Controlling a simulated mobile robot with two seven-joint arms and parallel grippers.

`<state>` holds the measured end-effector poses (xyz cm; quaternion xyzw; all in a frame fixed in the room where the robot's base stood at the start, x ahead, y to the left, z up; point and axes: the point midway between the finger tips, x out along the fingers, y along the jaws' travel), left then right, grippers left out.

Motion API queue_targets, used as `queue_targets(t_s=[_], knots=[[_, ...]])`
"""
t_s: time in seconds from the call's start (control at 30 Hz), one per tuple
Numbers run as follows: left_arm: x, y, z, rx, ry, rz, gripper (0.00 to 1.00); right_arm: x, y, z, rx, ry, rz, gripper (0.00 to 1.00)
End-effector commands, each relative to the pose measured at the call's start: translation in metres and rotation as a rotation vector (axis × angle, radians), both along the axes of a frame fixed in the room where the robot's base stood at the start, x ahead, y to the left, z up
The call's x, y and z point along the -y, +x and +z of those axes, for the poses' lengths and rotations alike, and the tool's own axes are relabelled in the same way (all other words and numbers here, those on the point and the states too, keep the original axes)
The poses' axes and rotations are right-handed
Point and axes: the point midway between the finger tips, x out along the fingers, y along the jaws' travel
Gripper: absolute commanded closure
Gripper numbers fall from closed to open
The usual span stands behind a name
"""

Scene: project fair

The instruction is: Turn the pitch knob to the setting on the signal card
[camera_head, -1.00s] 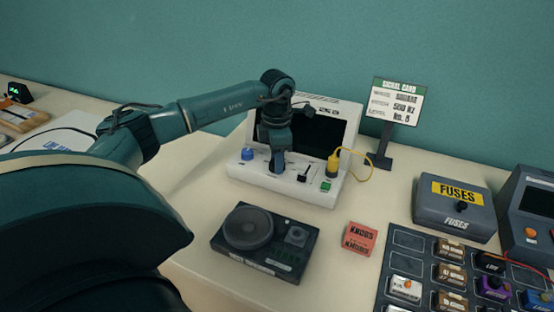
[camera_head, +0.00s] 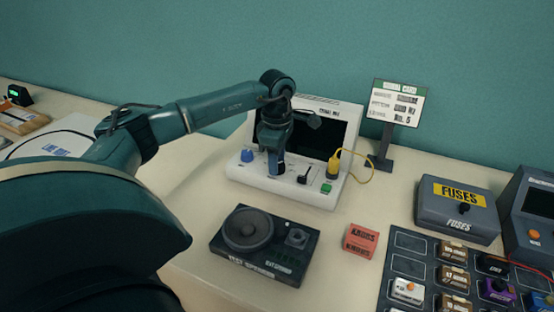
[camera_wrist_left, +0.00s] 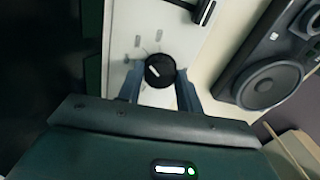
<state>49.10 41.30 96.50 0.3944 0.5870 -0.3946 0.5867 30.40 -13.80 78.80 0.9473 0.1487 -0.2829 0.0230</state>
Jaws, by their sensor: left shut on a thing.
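My left gripper (camera_head: 276,168) reaches down onto the front panel of the white signal unit (camera_head: 318,193). In the left wrist view its two fingers stand on either side of a round black knob (camera_wrist_left: 160,71) and are shut on it. The knob's white pointer slants toward the picture's upper left, with grey marks on the white panel around it. In the head view the gripper hides the knob. The signal card (camera_head: 397,102) stands upright behind on a dark post; its lines are blurred, with "No. 5" at the bottom. My right gripper is out of view.
The panel also has a blue knob (camera_head: 247,155), a black lever (camera_head: 304,176), a green button (camera_head: 326,188) and a yellow plug (camera_head: 334,167) with a cable. A black speaker box (camera_head: 265,244), red knobs box (camera_head: 361,240) and fuses box (camera_head: 458,208) stand nearby.

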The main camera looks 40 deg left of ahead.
Motion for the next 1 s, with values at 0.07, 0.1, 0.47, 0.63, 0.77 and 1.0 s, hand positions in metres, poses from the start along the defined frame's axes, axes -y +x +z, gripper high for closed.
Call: queue_targets(t_s=[0.07,0.1,0.47,0.63,0.77,1.0], knots=[[0.0,0.0,0.001,0.003,0.0,-0.002,0.87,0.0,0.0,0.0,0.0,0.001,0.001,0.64],[0.0,0.0,0.001,0.003,0.0,-0.002,0.87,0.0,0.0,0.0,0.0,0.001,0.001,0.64],[0.0,0.0,0.001,0.002,0.0,-0.001,0.55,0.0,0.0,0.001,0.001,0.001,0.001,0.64],[0.0,0.0,0.0,0.001,0.0,-0.001,0.43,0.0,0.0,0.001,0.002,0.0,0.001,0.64],[0.0,0.0,0.0,0.001,0.0,-0.001,0.43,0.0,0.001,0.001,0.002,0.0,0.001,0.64],[0.0,0.001,0.011,0.004,-0.001,-0.001,0.43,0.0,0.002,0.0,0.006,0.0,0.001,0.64]])
